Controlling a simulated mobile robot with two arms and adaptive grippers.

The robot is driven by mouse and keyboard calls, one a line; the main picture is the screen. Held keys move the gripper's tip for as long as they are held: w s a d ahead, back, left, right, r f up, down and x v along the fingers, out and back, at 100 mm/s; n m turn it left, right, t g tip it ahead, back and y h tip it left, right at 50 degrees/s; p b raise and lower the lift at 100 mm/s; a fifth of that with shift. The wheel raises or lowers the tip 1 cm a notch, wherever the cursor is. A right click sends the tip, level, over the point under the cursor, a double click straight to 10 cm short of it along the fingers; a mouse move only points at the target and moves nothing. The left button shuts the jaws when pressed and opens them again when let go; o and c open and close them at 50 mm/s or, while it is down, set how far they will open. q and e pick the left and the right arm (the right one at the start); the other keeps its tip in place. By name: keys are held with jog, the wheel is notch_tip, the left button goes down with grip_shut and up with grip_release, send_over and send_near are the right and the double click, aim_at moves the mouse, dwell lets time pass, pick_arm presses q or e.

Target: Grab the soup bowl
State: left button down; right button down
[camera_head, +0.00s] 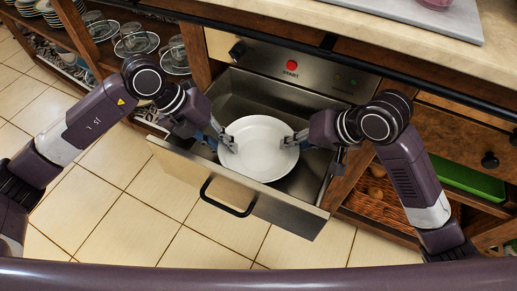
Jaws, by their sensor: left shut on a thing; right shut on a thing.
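A white round bowl (260,150) shows in the head view, held level in or just above an open metal drawer (237,93). My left gripper (228,143) is shut on the bowl's left rim. My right gripper (291,139) is shut on its right rim. The fingertips overlap the rim on both sides. Whether the bowl touches the drawer floor cannot be told.
The drawer front with a black handle (226,209) sticks out over the tiled floor (120,220). Open shelves with glassware (136,42) stand at the left. A wicker basket (375,199) and a green tray (468,180) sit at the right. The countertop (340,30) runs above.

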pick_arm(q)
jog(key=shift+w+a, duration=0.1)
